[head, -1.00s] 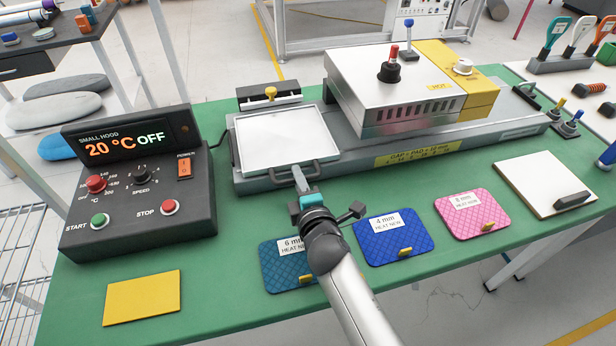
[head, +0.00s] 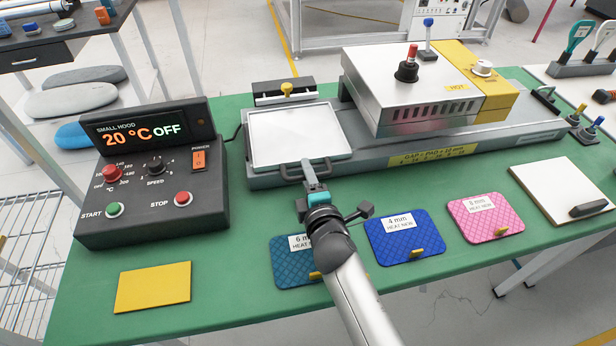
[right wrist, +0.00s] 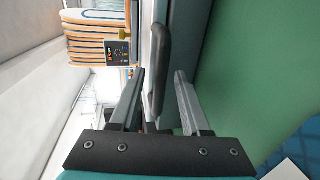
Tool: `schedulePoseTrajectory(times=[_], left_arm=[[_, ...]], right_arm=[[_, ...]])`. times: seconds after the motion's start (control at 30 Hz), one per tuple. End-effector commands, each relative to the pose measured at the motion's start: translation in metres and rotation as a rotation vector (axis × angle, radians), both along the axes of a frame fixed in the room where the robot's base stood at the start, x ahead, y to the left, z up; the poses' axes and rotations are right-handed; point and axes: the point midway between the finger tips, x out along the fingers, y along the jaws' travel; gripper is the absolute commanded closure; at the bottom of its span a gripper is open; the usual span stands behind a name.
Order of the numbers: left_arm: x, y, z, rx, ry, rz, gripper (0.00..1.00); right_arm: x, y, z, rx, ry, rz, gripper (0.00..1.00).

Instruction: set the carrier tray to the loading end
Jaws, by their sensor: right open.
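The carrier tray (head: 298,135) is a flat, pale tray with a dark handle (head: 292,172) on its front edge. It lies on the grey track at the left, outside the hood. My right gripper (head: 308,166) is at the front of the tray, by the handle. In the right wrist view my right gripper (right wrist: 160,84) is open, with the black handle (right wrist: 162,50) showing between its two fingers. Whether a finger touches the handle I cannot tell. My left gripper is not in view.
The metal hood (head: 400,95) with a yellow end stands over the track (head: 400,160), right of the tray. A control box (head: 150,190) stands at the left. A yellow sheet (head: 153,287), blue pads (head: 404,237) and a pink pad (head: 486,217) lie in front.

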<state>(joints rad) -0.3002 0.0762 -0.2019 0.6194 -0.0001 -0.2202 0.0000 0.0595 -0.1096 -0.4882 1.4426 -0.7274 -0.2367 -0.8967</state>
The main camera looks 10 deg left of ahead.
Motion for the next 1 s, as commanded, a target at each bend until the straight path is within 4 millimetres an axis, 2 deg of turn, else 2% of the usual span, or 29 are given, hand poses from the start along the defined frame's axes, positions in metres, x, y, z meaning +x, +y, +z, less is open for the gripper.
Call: schedulePoseTrajectory(times=[0.17,0.27,0.8,1.0], left_arm=[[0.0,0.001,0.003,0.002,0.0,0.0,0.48],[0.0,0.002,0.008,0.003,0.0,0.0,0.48],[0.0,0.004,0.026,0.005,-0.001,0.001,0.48],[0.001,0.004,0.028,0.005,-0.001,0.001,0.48]], right_arm=[[-0.007,-0.004,0.002,-0.001,0.001,-0.001,0.53],[-0.019,-0.008,0.005,-0.001,0.002,-0.001,0.53],[-0.109,-0.04,0.024,0.0,0.003,0.0,0.53],[-0.131,-0.047,0.029,0.0,0.002,0.001,0.53]])
